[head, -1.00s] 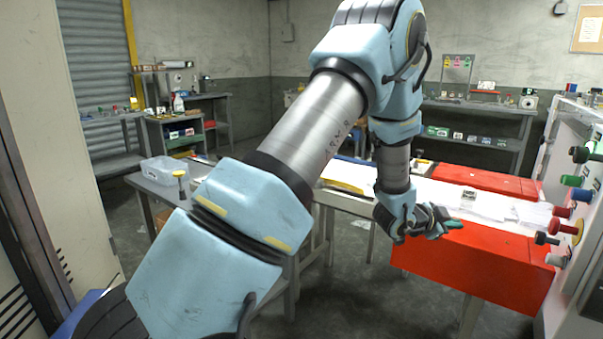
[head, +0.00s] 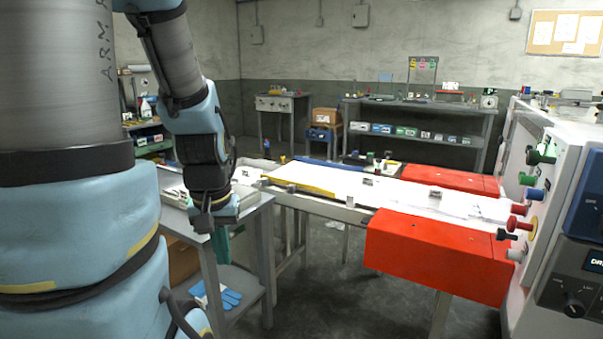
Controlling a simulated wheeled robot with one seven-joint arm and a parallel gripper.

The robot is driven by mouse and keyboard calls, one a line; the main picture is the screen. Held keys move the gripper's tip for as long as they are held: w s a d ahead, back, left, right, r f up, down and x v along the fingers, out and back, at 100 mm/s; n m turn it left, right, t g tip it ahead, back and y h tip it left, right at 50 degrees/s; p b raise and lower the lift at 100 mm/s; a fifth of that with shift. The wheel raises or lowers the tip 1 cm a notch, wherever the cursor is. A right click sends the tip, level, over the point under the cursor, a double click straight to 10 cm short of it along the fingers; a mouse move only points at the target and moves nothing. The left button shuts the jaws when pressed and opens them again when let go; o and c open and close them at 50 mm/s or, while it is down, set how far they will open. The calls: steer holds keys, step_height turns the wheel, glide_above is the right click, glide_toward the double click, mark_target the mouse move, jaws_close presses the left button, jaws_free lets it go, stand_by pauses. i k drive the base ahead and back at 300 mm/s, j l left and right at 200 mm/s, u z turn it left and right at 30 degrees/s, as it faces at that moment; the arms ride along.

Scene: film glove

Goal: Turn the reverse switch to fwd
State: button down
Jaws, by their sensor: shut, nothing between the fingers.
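The grey machine at the right edge carries a dark control panel with a black rotary knob (head: 573,305) below a blue-lit display. Small marks around the knob are too small to read, so I cannot tell whether it is the reverse switch or where it points. My gripper (head: 222,250) hangs fingers-down beside the grey workbench at left, far from the panel.
Coloured knobs (head: 518,209) stick out of the machine's side. Two red housings (head: 440,255) flank a long white web. A grey workbench (head: 225,216) with blue gloves (head: 222,295) on its lower shelf stands at left.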

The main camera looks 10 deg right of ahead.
mark_target(501, 235)
steer(key=i+j+z, duration=0.1)
steer(key=i+z, duration=0.2)
steer(key=i, duration=0.2)
steer(key=i+j+z, duration=0.3)
steer(key=i, duration=0.15)
steer(key=l, duration=0.1)
